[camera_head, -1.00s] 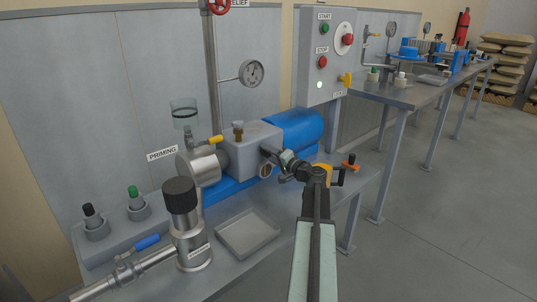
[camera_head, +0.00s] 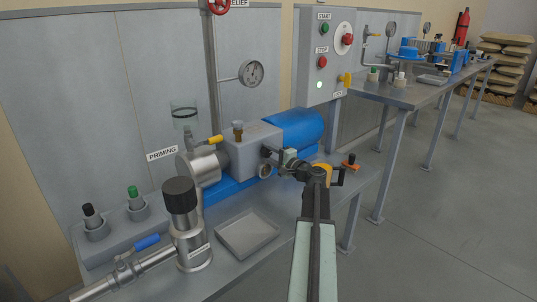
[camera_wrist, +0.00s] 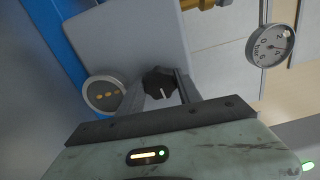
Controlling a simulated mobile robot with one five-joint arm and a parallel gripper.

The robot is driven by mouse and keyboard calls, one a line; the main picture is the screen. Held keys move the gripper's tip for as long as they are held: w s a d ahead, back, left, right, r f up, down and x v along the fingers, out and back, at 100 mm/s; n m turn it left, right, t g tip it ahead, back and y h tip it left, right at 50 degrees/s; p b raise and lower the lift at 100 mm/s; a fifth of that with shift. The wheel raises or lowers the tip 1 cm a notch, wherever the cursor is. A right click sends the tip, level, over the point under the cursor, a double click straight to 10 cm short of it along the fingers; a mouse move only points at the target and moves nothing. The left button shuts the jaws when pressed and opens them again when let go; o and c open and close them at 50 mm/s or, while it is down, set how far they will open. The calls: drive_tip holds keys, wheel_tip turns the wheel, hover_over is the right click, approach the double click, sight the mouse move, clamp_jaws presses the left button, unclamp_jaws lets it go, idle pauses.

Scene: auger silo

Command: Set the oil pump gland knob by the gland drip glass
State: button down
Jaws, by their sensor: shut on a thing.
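The gland knob (camera_wrist: 158,82) is black with a white pointer line, on the front of the grey pump housing (camera_head: 252,142). My gripper (camera_wrist: 160,93) is shut on it, one finger on each side. In the head view my gripper (camera_head: 271,156) reaches the housing's front from the right, and the knob is mostly hidden there. The gland drip glass (camera_wrist: 104,95) is a round window in a pale ring, just left of the knob in the wrist view. Several amber drops show in it. It also shows in the head view (camera_head: 265,171), below my gripper.
A blue motor (camera_head: 295,129) sits behind the housing. A shallow grey tray (camera_head: 247,234) and a black-capped steel strainer (camera_head: 184,225) stand in front. A pressure gauge (camera_head: 251,73) and a control box (camera_head: 325,58) are above. An orange-handled fitting (camera_head: 350,162) is at right.

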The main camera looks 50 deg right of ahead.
drive_tip(key=c, duration=0.8)
unclamp_jaws()
drive_tip(key=shift+s, duration=0.1)
drive_tip(key=s, duration=0.7)
drive_tip(key=shift+s+a, duration=0.25)
drive_tip(key=shift+s, duration=0.05)
